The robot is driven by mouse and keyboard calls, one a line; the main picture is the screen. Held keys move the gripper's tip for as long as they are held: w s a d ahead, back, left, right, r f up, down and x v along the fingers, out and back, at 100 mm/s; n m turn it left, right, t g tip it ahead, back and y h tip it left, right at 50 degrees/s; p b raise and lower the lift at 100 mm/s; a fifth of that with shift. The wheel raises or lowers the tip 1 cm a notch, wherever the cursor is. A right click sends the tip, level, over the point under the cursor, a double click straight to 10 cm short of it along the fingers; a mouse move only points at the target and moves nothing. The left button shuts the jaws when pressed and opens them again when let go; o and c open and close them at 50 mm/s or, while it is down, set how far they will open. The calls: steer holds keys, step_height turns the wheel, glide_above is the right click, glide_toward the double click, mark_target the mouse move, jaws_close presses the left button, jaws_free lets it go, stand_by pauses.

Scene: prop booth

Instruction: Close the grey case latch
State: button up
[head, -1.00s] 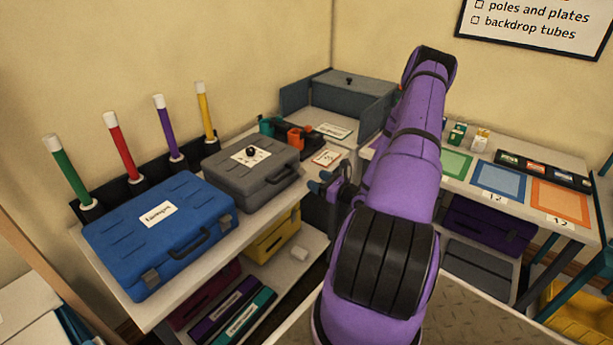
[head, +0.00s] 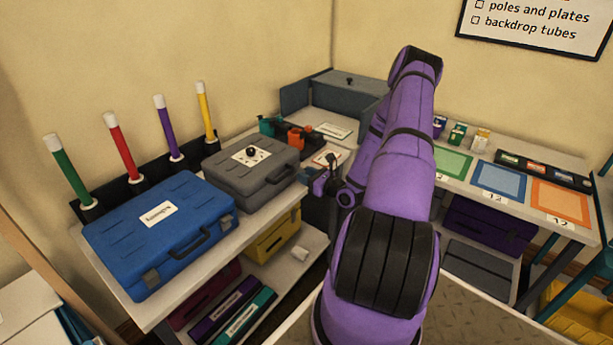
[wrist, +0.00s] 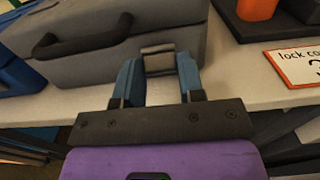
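The grey case (head: 235,180) lies closed on the shelf top behind the blue case, with its dark handle (wrist: 82,40) facing the front edge. In the wrist view the grey metal latch (wrist: 158,61) shows on the case's front, right of the handle. The latch sits between the blue fingertips of my gripper (wrist: 159,72), which are apart. I cannot tell whether the fingers touch it, or whether the latch is fully down. In the head view my gripper (head: 310,175) is just right of the case's front corner, partly hidden by my wrist and arm.
The blue case (head: 185,225) stands to the left. Orange and teal items (head: 297,136) stand behind, with a red-bordered card (wrist: 300,66) at the right. Coloured tubes (head: 120,145) stand along the wall. The lower shelf holds a yellow case (head: 272,238).

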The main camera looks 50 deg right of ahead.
steer(key=shift+w+r+g, duration=0.15)
steer(key=shift+r+g, duration=0.25)
steer(key=shift+g, duration=0.4)
steer(key=o, duration=0.9)
steer(key=shift+o, duration=0.2)
steer(key=s+r, duration=0.1)
steer(key=s, duration=0.9)
steer(key=shift+s+d+r, duration=0.2)
steer(key=shift+s+d, duration=0.15)
steer(key=shift+d, duration=0.05)
